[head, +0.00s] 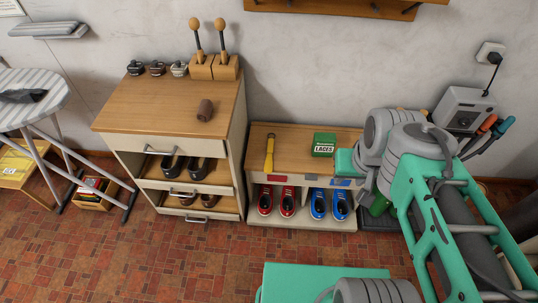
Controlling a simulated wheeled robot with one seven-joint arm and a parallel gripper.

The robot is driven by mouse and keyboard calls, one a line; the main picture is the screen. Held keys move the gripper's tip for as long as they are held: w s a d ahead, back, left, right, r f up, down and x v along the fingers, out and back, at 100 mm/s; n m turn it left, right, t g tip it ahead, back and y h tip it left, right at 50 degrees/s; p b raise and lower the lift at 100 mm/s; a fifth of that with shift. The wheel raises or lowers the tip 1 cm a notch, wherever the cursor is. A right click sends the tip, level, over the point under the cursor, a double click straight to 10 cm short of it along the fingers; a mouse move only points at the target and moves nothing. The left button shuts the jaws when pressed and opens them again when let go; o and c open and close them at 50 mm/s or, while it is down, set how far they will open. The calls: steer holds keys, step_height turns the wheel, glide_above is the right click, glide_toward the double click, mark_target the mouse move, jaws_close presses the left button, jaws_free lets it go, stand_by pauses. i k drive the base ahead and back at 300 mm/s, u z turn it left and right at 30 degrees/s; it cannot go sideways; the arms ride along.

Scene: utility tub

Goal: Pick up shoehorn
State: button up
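A yellow shoehorn-like thing (269,155), long and narrow, is on the wooden top of the low shoe bench (292,138), left of the green laces box (324,144). It is small in the picture, so I cannot make out its exact shape. Nothing covers it. My green and grey arm stands at the right and reaches over the bench's right end, to the right of the yellow thing and apart from it. I cannot see my gripper's fingers.
Red shoes (277,200) and blue shoes (329,203) stand on the bench's lower shelf. To the left, a tall cabinet (165,105) has open drawers with dark shoes and a brown cylinder (205,110) on top. An ironing board (30,92) is at far left. Tiled floor (160,255) in front is clear.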

mark_target(268, 164)
steer(key=z, duration=1.15)
steer(key=i, duration=0.7)
steer(key=u, duration=3.85)
steer(key=i, duration=0.5)
